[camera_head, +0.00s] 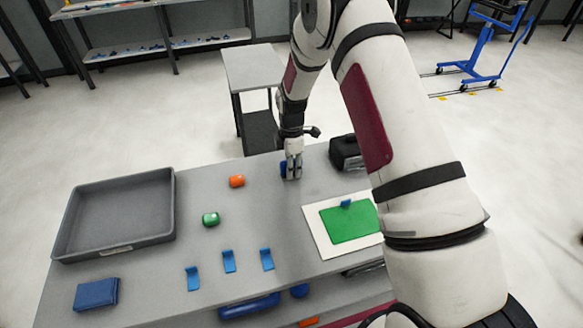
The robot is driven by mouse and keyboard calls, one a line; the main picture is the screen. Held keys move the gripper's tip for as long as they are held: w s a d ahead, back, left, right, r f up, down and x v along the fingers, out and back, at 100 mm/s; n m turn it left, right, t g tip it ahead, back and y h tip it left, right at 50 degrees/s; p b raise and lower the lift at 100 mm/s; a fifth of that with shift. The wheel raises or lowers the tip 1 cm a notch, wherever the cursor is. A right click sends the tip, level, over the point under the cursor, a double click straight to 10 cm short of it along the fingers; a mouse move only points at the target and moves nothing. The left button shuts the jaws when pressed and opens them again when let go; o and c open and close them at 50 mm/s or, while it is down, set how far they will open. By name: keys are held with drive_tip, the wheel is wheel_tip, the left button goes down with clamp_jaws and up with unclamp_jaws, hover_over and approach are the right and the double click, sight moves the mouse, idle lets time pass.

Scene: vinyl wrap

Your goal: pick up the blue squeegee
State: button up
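My gripper (291,174) points down at the far edge of the grey table. Its fingers look close together, but the view is too small to tell whether they are open or shut. A blue roll-like piece (283,168) shows at the left of the fingers, partly hidden by them; I cannot tell whether they touch. Three blue angled pieces (229,261) stand in a row near the table's front.
A grey tray (172,205) is at the left of the table (160,270). A black case (346,153) is right of the gripper. A folded blue item (97,293) lies front left.

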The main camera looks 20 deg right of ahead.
clamp_jaws()
drive_tip(key=shift+r+b, duration=0.3)
drive_tip(key=shift+r, duration=0.6)
drive_tip(key=shift+d+r, duration=0.15)
drive_tip(key=shift+r, duration=0.8)
drive_tip(key=s+d, duration=0.3)
drive_tip(key=s, duration=0.1)
drive_tip(key=s+d+r, duration=0.1)
drive_tip(key=s+d, duration=0.2)
drive_tip(key=s, duration=0.1)
drive_tip(key=s+d+b, duration=0.1)
drive_tip(key=s+d, duration=0.3)
drive_tip(key=shift+d+r, duration=0.1)
drive_tip(key=shift+r, duration=0.05)
